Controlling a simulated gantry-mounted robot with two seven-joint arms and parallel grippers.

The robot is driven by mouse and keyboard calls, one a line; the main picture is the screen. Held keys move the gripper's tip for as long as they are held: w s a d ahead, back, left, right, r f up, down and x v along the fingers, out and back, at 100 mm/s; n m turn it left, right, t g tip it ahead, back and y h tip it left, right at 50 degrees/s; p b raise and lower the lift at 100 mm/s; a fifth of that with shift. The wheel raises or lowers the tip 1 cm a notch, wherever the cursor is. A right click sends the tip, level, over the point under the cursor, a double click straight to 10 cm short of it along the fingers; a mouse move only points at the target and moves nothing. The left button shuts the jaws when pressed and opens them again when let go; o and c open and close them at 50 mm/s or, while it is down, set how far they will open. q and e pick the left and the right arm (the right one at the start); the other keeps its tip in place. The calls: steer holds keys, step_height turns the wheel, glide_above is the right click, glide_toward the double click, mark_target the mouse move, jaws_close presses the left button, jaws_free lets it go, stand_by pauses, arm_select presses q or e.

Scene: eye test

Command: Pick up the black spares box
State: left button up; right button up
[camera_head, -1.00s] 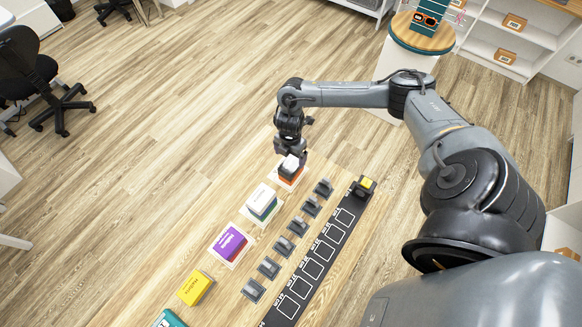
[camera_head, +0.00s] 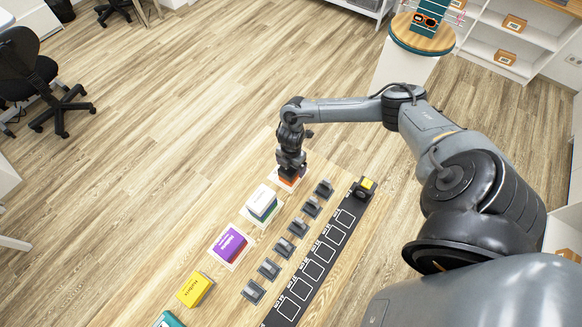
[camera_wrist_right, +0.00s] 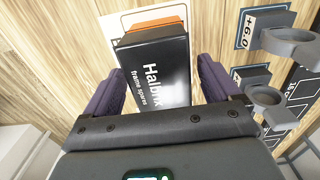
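The black spares box (camera_wrist_right: 160,70), lettered "Halbrix frame spares", lies on an orange box (camera_wrist_right: 150,27) in the right wrist view. In the head view it is mostly hidden by my right gripper (camera_head: 291,168), with the orange box (camera_head: 288,182) showing below. The two purple-padded fingers of the right gripper (camera_wrist_right: 160,80) stand on either side of the black box. A gap shows between the box and the right-hand finger, so the gripper looks open around it. My left gripper is in neither view.
A white-topped stack (camera_head: 262,203), a purple box (camera_head: 230,243), a yellow box (camera_head: 195,289) and a teal box (camera_head: 169,320) continue the row. Beside them stand several grey holders (camera_head: 284,248) and a black strip with white squares (camera_head: 313,270).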

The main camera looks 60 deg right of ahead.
steer(key=c, duration=1)
steer(key=shift+o, duration=0.2)
steer(key=shift+r, duration=0.1)
